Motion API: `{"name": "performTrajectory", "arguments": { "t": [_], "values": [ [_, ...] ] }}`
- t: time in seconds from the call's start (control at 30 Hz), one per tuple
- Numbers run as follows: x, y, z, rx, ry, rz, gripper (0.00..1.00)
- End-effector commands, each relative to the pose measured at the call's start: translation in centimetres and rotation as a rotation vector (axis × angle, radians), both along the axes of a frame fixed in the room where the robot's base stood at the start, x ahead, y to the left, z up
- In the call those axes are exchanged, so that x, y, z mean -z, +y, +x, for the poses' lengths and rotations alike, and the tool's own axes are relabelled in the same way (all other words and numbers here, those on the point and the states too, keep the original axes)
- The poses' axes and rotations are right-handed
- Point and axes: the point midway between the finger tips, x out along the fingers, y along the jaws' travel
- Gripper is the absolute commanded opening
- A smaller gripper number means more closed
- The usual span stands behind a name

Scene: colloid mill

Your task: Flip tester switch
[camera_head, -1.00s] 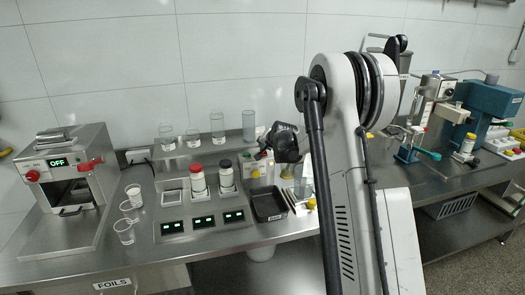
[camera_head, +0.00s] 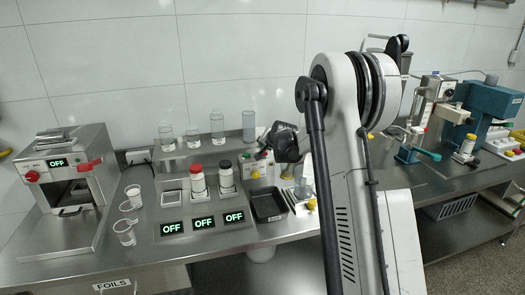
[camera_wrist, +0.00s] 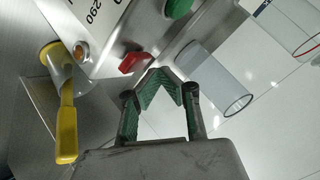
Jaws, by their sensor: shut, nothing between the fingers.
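A white box-like unit (camera_head: 258,172) stands on the bench behind the black tray; I take it for the tester. In the wrist view its white face (camera_wrist: 105,25) carries printed digits, a green round knob (camera_wrist: 178,8) and a red switch (camera_wrist: 134,62). My gripper (camera_wrist: 160,76) is shut and empty, its green-padded fingertips close beside the red switch; I cannot tell whether they touch. In the head view my dark wrist (camera_head: 286,142) hangs over the unit and hides part of it. Three displays (camera_head: 203,222) on the steel stand at the left read OFF.
A yellow-handled tool (camera_wrist: 66,125) and a clear cylinder (camera_wrist: 215,78) are close to the gripper. A black tray (camera_head: 268,218) lies in front of the unit. Glass cylinders (camera_head: 217,125) stand on the shelf. White jars (camera_head: 198,184) stand on the steel stand. A steel machine (camera_head: 68,185) is far left.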

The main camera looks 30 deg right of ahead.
Motion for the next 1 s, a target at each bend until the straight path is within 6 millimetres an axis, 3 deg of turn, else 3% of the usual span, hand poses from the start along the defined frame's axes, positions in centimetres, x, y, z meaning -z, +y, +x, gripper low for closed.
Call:
{"name": "performTrajectory", "arguments": {
  "t": [0.57,1.0],
  "values": [
    [-1.0,0.0,-0.2,0.0,0.0,0.0,0.0],
    [-4.5,0.1,-0.7,0.0,0.0,0.0,0.0]
  ]
}}
